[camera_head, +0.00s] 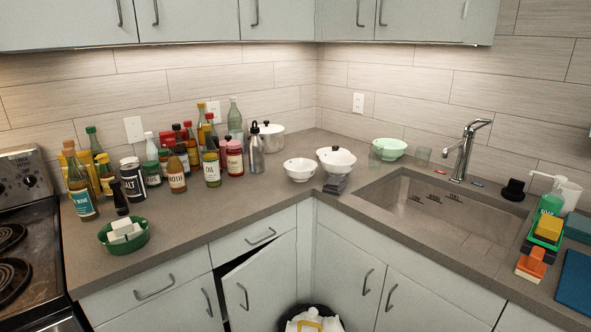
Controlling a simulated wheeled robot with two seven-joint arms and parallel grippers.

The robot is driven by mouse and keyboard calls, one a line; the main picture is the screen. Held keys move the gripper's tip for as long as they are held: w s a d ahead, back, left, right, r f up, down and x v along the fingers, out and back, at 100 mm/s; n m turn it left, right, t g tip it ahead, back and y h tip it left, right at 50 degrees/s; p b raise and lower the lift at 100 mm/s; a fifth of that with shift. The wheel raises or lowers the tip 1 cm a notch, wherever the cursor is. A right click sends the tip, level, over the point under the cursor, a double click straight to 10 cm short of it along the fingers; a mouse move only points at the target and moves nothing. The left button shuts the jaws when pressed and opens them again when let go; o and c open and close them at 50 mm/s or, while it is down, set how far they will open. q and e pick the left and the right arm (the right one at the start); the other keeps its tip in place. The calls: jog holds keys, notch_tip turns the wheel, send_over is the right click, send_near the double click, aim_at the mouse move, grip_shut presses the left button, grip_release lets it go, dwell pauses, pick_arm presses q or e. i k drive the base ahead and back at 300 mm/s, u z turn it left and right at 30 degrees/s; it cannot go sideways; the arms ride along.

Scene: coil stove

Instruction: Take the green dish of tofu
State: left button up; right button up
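The green dish (142,242) stands on the counter at the left, near the front edge and close to the stove. White blocks of tofu (124,231) lie in it. A small dark bottle stands just behind the dish. Neither of my grippers shows in the head view.
Several bottles and cans (170,165) crowd the counter behind the dish. The coil stove (32,230) is to its left. White bowls (300,169) and the sink (440,205) are to the right. One lower cabinet door (255,290) is ajar. The counter right of the dish is clear.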

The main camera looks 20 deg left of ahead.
aim_at(132, 246)
jog(key=u, duration=1.1)
jog(key=i, duration=0.95)
jog(key=u, duration=1.05)
